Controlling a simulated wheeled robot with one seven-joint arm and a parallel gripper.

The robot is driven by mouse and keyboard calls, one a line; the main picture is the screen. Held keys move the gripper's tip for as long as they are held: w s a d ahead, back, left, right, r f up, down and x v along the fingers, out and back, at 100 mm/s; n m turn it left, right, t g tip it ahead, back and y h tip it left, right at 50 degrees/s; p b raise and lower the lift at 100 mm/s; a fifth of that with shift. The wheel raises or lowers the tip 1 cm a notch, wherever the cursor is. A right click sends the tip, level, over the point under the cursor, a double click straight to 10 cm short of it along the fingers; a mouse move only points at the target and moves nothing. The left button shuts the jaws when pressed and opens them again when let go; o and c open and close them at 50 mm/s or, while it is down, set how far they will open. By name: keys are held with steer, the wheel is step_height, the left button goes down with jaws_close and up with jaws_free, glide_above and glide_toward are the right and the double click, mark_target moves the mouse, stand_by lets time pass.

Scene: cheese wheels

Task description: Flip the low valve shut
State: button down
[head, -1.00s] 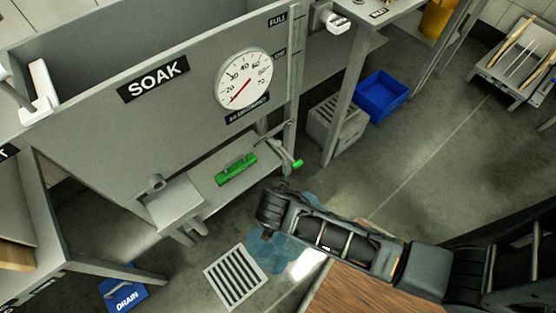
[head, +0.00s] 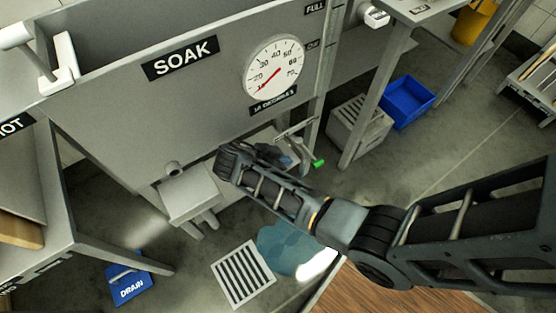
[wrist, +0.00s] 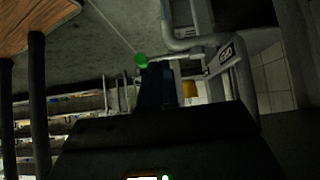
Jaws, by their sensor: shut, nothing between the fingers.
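A valve lever with a green tip (head: 318,163) sits low at the right end of the SOAK tank (head: 110,95). Its green tip also shows in the wrist view (wrist: 141,60), just beyond and slightly left of my fingers. My gripper (head: 288,161) is shut and empty, low in front of the tank and left of the green tip. In the wrist view its dark blue fingers (wrist: 157,88) are together. I cannot tell whether they touch the lever. My forearm hides part of the low shelf.
A round dial (head: 273,68) is on the tank front. A floor grate (head: 243,274) and a puddle (head: 290,248) lie below. A blue DRAIN sign (head: 128,284) stands at lower left. A grey crate (head: 358,128) and a blue bin (head: 407,101) stand to the right.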

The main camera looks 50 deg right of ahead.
mark_target(308, 152)
steer(key=s+d+f, duration=0.2)
steer(key=d+f, duration=0.2)
steer(key=d, duration=0.2)
steer(key=shift+d, duration=0.4)
